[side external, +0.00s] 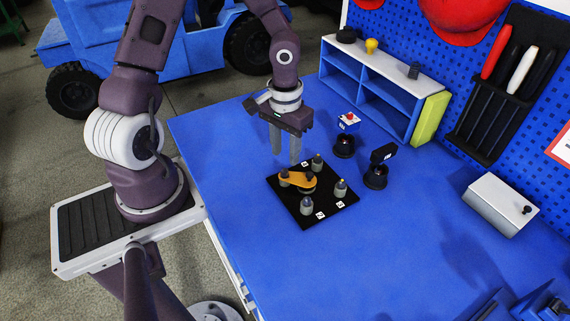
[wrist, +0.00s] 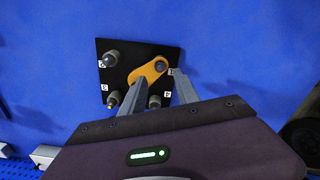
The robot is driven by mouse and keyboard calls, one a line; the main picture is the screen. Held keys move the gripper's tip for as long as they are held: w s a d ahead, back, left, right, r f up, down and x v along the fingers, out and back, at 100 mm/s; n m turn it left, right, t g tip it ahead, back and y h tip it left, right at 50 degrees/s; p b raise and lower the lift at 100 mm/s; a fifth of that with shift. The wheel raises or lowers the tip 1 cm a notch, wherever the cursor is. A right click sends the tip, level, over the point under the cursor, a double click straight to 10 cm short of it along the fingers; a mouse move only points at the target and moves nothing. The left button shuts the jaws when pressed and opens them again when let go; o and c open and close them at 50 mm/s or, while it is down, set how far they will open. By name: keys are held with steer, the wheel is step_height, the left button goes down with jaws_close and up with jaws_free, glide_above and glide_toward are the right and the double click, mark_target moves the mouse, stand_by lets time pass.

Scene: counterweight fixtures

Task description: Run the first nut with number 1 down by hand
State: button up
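A black square plate (side external: 326,213) lies on the blue table, also in the wrist view (wrist: 128,47). It carries several grey posts with dark tops, such as a near post (side external: 306,205) and a right post (side external: 340,187). An orange arm (side external: 298,180) lies across the plate's left part, one end at a post; it shows in the wrist view (wrist: 147,75). Small white number tags sit beside the posts; I cannot surely read which is 1. My gripper (side external: 286,156) is open and empty above the plate's back-left side. In the wrist view, its fingertips (wrist: 159,75) flank the orange arm's end.
Two black round fixtures (side external: 375,176) (side external: 344,146) and a box with a red button (side external: 349,122) stand behind the plate. A blue shelf (side external: 375,95) is at the back, a white box (side external: 498,205) at right. The table's front middle is clear.

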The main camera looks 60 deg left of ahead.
mark_target(285, 171)
step_height(285, 171, down, 5)
steer(key=shift+f, duration=0.1)
steer(key=shift+c, duration=0.5)
jaws_close()
